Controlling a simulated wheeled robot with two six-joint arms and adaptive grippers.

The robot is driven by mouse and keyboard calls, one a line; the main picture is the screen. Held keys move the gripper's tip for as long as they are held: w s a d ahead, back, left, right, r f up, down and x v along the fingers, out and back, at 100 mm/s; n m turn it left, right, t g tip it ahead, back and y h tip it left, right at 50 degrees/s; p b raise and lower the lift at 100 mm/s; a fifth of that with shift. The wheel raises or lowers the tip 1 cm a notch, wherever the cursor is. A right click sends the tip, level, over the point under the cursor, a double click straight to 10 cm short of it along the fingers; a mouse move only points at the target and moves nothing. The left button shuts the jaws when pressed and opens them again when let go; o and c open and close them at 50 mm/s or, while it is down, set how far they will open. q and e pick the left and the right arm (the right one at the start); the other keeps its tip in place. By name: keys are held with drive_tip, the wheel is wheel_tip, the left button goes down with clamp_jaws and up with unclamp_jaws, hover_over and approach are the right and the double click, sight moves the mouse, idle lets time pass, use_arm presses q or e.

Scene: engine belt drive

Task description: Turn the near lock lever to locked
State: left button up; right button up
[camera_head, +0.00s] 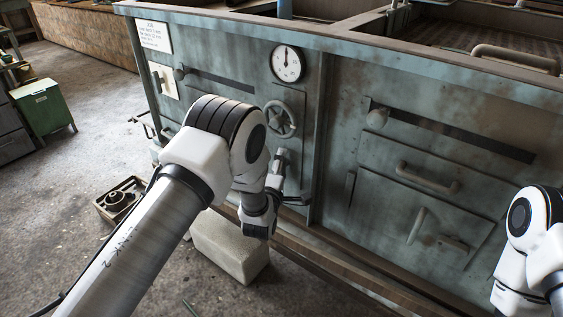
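A light lever handle (416,226) stands roughly upright on the lower right panel of the grey-green machine. A small latch plate (454,243) sits to its right, apart from the handle. I cannot tell for sure that this is the near lock lever. My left gripper (293,199) is by the machine's lower left panel, below the handwheel and well left of that handle. Its fingers are small, dark and partly hidden by my wrist, so its opening and any contact are unclear. My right arm shows at the right edge; its gripper is out of view.
The machine front has a handwheel (280,119), a dial gauge (287,63), a slot with a round knob (377,118) and a horizontal handle (427,178). A pale block (230,249) and a crate of parts (119,199) lie on the floor. A green cabinet (43,107) stands left.

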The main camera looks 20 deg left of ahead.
idle(0.3)
use_arm(q)
drive_tip(key=o, duration=1)
drive_tip(key=s, duration=1.2)
drive_tip(key=shift+d, duration=0.25)
